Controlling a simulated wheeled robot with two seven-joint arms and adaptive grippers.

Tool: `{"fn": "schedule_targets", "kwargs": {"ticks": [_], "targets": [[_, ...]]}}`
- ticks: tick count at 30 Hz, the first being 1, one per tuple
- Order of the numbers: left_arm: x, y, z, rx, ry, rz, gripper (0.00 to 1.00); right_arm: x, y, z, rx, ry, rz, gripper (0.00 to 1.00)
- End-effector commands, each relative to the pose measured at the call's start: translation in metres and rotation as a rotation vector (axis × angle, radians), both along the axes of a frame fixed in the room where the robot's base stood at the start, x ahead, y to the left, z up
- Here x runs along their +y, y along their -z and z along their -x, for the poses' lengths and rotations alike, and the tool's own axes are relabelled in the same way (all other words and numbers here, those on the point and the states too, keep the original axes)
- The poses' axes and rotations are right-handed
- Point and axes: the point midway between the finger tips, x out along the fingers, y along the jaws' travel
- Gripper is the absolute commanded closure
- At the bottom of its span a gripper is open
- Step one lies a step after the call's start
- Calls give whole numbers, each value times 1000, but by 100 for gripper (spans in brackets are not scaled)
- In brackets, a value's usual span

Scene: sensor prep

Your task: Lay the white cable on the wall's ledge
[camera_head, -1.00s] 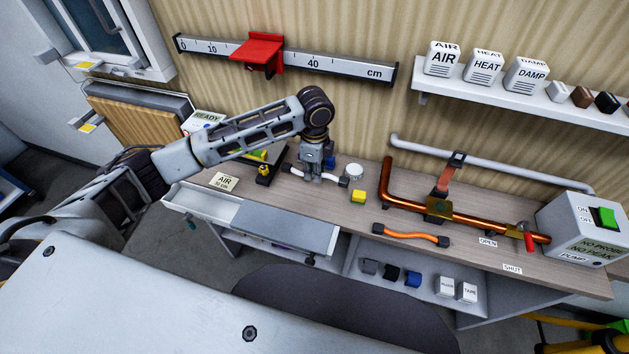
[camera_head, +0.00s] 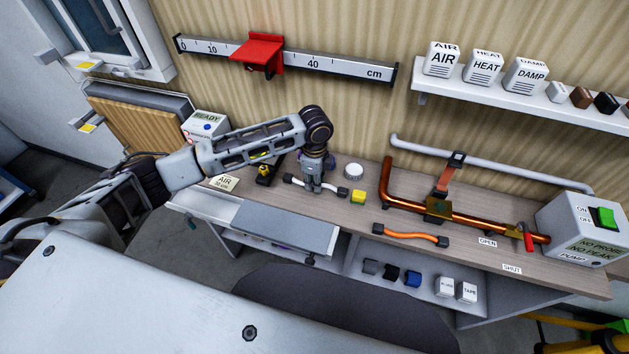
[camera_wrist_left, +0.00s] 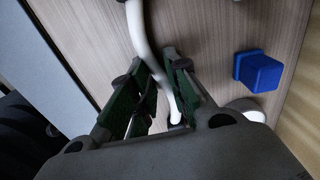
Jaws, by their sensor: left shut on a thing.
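The white cable (camera_head: 327,188) with dark end plugs is at the back of the workbench, below my left gripper (camera_head: 313,189). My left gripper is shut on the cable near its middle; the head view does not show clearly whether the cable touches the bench. In the left wrist view the white cable (camera_wrist_left: 138,32) runs between the fingers of my left gripper (camera_wrist_left: 172,88). A white wall ledge (camera_head: 510,103) is at the upper right, carrying several boxes and small blocks. My right gripper is not in view.
A yellow block (camera_head: 358,197) and a white round piece (camera_head: 353,171) are right of the cable. A blue block (camera_wrist_left: 258,71) shows in the wrist view. A copper pipe (camera_head: 470,217) and orange cable (camera_head: 410,235) lie further right. A red bracket (camera_head: 258,52) sits on the wall ruler.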

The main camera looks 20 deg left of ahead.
Motion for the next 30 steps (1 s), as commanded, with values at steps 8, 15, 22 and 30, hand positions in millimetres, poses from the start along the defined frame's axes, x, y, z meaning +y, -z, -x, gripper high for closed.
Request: {"fn": "schedule_targets", "kwargs": {"ticks": [8,15,22,30], "targets": [[0,2,0,1,-1,0,100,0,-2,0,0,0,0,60],[0,2,0,0,-1,0,61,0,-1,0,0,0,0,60],[0,2,0,0,-1,0,61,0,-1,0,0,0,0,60],[0,-8,0,-1,0,0,61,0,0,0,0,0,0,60]]}}
